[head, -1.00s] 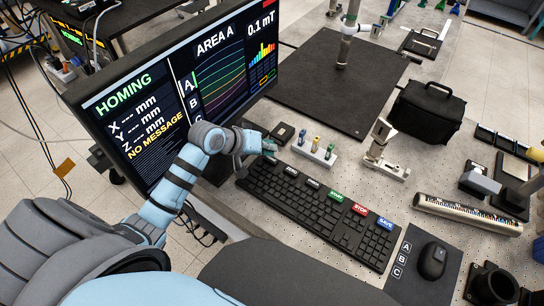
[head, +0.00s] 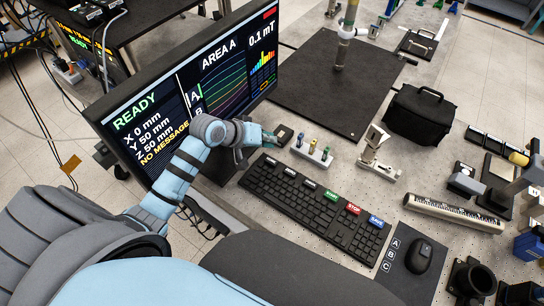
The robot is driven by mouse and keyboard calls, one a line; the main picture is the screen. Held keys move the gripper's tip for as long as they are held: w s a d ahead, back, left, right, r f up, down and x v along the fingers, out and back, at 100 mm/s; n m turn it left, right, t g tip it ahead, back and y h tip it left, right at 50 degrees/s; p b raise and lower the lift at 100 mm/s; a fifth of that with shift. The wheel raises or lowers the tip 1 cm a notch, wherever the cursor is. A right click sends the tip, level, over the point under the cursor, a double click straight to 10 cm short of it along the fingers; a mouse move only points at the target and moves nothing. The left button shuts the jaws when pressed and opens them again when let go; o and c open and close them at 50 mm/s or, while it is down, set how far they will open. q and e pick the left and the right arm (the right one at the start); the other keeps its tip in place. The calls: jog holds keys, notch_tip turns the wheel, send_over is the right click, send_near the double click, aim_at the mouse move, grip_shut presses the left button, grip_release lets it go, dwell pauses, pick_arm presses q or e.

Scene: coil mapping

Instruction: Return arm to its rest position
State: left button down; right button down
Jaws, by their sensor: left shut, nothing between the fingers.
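My left arm comes in from the left in the head view and reaches over the near edge of the table, in front of the monitor (head: 205,90). My left gripper (head: 268,138) is shut and empty, just beyond the far left corner of the black keyboard (head: 315,205) and left of a small rack with colored pieces (head: 313,151). The monitor shows READY, X 0 mm, Y 50 mm, Z 50 mm, NO MESSAGE and AREA A. My right gripper is not in view.
A black mat (head: 330,80) with an upright probe (head: 344,45) lies behind the rack. A small metal stand (head: 376,150) is beside the rack.

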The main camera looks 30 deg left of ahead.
pick_arm(q)
jog(key=shift+f, duration=0.1)
dwell(0.5)
